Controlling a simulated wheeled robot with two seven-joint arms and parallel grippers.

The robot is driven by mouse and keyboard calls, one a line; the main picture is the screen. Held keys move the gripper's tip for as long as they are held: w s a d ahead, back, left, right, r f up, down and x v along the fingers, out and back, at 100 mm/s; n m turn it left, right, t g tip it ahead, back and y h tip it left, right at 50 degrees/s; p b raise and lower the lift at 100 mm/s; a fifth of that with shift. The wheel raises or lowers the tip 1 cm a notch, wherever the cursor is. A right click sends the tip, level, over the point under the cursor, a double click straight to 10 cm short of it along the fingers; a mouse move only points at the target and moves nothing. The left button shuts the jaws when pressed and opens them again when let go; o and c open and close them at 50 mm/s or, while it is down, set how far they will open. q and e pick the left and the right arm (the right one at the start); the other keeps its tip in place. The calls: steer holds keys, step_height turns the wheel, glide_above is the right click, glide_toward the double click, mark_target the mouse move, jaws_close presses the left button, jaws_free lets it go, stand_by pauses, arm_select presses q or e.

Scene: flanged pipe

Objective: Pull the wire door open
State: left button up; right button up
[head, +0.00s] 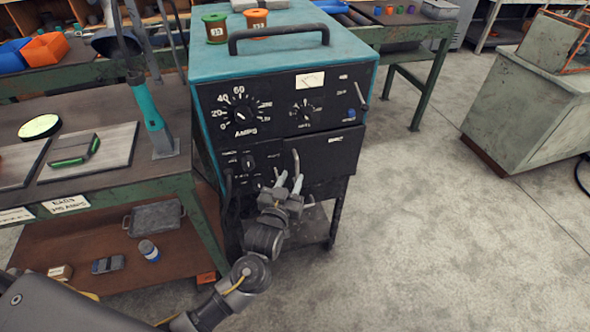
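The wire door (335,153) is the black panel at the lower right of the teal welding machine's (285,110) front, in the head view. It looks shut or nearly so; I cannot tell whether there is a small gap. Its upright metal handle (296,160) is near the door's left edge. My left gripper (290,181) is at the lower end of this handle, pointing at the machine's front. Its two light fingers stand apart, and I cannot tell whether they touch the handle. My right gripper is not in view.
A green-framed workbench (95,185) stands close on the left, with a teal torch-like tool (150,112) on it. Two wire spools (215,28) sit on the machine. The concrete floor (430,230) on the right is clear up to a grey-green cabinet (525,115).

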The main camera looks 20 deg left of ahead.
mark_target(296, 168)
arm_select(q)
steer(key=shift+w, duration=2.15)
steer(key=shift+c, duration=0.2)
jaws_close()
